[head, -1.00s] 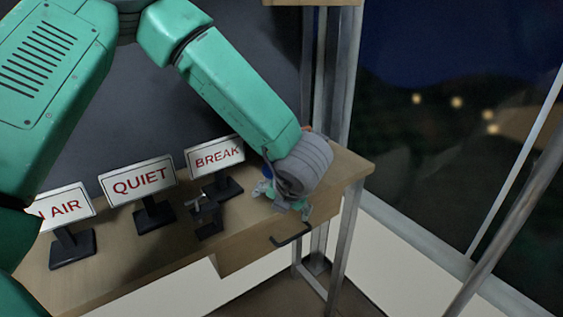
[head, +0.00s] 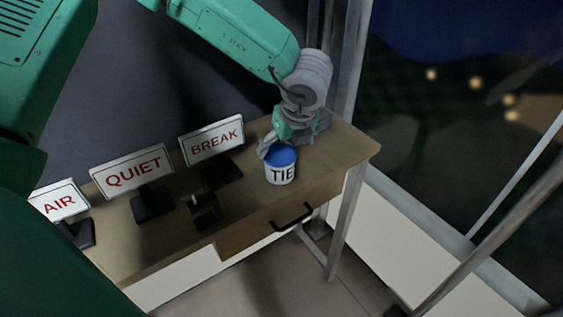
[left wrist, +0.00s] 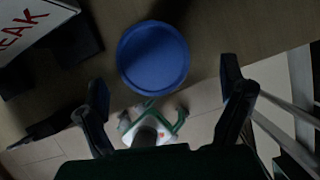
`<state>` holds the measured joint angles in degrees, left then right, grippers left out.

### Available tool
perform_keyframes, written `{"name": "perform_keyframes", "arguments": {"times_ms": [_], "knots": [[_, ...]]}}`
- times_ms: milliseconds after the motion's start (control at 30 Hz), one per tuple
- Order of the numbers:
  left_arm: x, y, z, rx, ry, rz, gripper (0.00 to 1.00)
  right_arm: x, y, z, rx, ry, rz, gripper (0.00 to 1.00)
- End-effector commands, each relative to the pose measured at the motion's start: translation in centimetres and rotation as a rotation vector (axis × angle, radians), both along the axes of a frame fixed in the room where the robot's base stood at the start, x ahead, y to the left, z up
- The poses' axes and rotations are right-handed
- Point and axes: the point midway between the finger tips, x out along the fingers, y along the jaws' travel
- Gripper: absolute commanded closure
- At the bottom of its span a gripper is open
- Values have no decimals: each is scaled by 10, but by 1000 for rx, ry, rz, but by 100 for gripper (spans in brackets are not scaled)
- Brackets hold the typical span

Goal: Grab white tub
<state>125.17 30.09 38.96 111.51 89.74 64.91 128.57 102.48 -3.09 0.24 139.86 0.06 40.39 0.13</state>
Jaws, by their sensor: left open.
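The white tub (head: 281,175) stands upright on the wooden desk, with a blue top and dark letters reading "TIE" on its side. In the left wrist view its round blue top (left wrist: 153,57) lies ahead of and between my open fingers. My left gripper (head: 268,146) is just behind and above the tub in the head view, its fingers partly hidden by the wrist. In the left wrist view my left gripper (left wrist: 170,95) is wide open and empty. I cannot tell whether a finger touches the tub. My right gripper is not in view.
The desk (head: 240,215) also holds the BREAK sign (head: 212,141), the QUIET sign (head: 134,172) and the AIR sign (head: 60,202), left of the tub. A small dark object (head: 203,208) sits nearby. A black drawer handle (head: 292,217) sticks out in front.

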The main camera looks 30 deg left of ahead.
Motion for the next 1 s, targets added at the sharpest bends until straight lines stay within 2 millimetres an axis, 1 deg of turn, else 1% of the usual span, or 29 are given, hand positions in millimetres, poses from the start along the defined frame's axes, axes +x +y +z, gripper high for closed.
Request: {"name": "perform_keyframes", "arguments": {"times_ms": [100,267,400,500,667,700,733,767,800,833,867,1000], "knots": [[-1,3,-8,1,2,0,10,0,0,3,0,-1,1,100],[-2,10,-30,3,2,-1,10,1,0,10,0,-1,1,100],[3,13,-44,5,1,-1,10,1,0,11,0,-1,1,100],[4,14,-48,5,0,-2,10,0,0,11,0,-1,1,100],[4,17,-48,2,0,-2,10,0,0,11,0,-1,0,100],[4,17,-48,1,0,-2,17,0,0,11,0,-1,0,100],[4,17,-48,1,0,-2,28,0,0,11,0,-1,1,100],[4,17,-48,1,0,-2,38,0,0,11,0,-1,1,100],[4,17,-48,1,0,-2,53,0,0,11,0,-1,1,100],[4,18,-49,1,0,-2,63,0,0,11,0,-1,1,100],[4,18,-49,1,0,-2,67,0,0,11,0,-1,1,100],[4,18,-49,2,1,-1,67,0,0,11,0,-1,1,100]]}}
